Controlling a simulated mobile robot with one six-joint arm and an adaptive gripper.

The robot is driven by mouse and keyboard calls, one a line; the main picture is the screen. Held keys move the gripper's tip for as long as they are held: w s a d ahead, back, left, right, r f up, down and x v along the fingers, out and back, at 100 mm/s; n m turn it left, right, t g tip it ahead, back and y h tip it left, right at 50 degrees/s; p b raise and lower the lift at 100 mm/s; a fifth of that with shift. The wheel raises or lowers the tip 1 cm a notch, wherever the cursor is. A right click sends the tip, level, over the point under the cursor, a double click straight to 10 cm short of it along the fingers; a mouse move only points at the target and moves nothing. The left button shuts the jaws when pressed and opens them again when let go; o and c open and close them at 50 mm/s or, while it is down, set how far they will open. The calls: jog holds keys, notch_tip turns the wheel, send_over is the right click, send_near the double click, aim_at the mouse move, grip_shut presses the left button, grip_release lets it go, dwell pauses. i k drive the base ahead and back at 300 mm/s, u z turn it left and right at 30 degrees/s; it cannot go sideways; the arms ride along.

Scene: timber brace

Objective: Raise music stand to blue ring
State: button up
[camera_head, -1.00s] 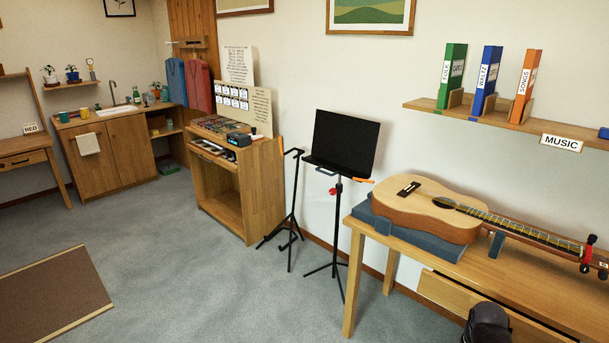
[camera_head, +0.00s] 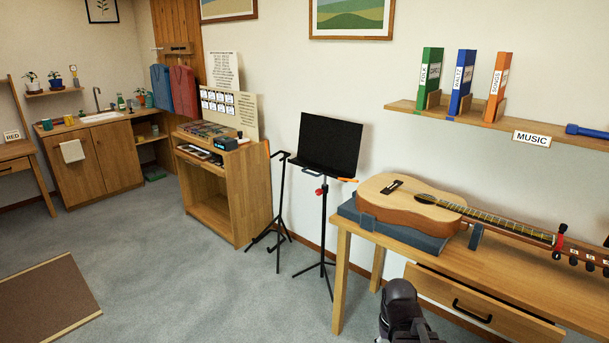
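The music stand has a black desk (camera_head: 329,144) and stands upright on a thin black pole with tripod legs, left of the wooden table. A red knob (camera_head: 321,190) sits on its pole just below the desk. An orange item (camera_head: 348,180) shows at the desk's lower right edge. I cannot make out a blue ring on the pole at this size. A dark part of my arm (camera_head: 400,308) shows at the bottom edge, in front of the table and well short of the stand. My gripper's fingers are not in view.
A guitar (camera_head: 412,204) lies on a blue-grey case on the table (camera_head: 490,259); an open drawer (camera_head: 484,306) juts toward me. A second black stand (camera_head: 279,210) is close left of the music stand, beside a wooden cabinet (camera_head: 258,195).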

aim_at(330, 147)
jog(key=i, duration=0.95)
